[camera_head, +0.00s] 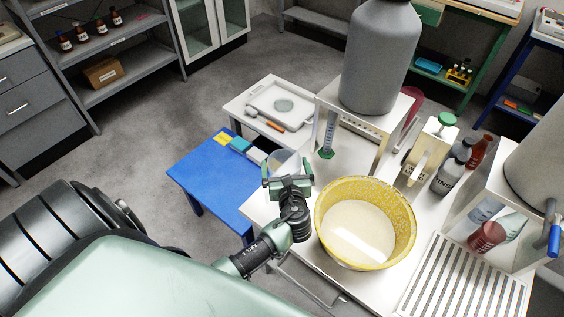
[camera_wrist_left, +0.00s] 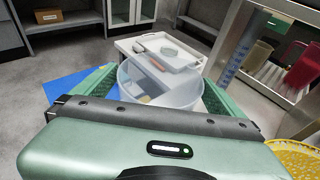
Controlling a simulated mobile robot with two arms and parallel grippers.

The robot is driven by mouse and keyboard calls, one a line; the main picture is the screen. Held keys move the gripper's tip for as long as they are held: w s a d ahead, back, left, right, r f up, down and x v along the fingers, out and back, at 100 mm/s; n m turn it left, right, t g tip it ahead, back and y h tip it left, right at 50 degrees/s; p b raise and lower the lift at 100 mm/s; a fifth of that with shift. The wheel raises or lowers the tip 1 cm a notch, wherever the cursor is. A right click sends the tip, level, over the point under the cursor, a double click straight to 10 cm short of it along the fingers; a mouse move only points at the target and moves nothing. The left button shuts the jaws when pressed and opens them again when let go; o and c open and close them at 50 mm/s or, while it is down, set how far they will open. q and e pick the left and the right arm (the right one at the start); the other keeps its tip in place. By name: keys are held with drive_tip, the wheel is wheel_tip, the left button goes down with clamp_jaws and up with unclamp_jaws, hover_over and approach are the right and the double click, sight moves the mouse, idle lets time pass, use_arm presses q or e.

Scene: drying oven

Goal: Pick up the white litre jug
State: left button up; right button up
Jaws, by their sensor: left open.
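The white litre jug (camera_head: 283,158) is pale and see-through, at the left edge of the white bench beside the blue table. In the head view my left gripper (camera_head: 286,174) is in front of it and hides its lower part. In the left wrist view the jug (camera_wrist_left: 165,88) stands upright straight ahead, its open rim facing up. The green fingers of my left gripper (camera_wrist_left: 155,92) are apart, one on each side of the jug. I cannot tell whether either finger touches it. My right gripper is not in view.
A yellow speckled basin (camera_head: 366,222) with pale contents sits just right of my left gripper. A white stand (camera_head: 362,118) carries a large grey vessel (camera_head: 380,55) behind. The blue table (camera_head: 212,187) is to the left. A white tray (camera_head: 279,103) lies beyond the jug.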

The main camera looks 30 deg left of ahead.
sight(284, 161)
use_arm(q)
drive_tip(key=x, duration=0.2)
drive_tip(key=shift+w+a+f, duration=0.15)
drive_tip(key=shift+w+a, duration=0.05)
drive_tip(key=shift+w, duration=0.05)
drive_tip(key=shift+s, duration=0.1)
drive_tip(key=c, duration=1.7)
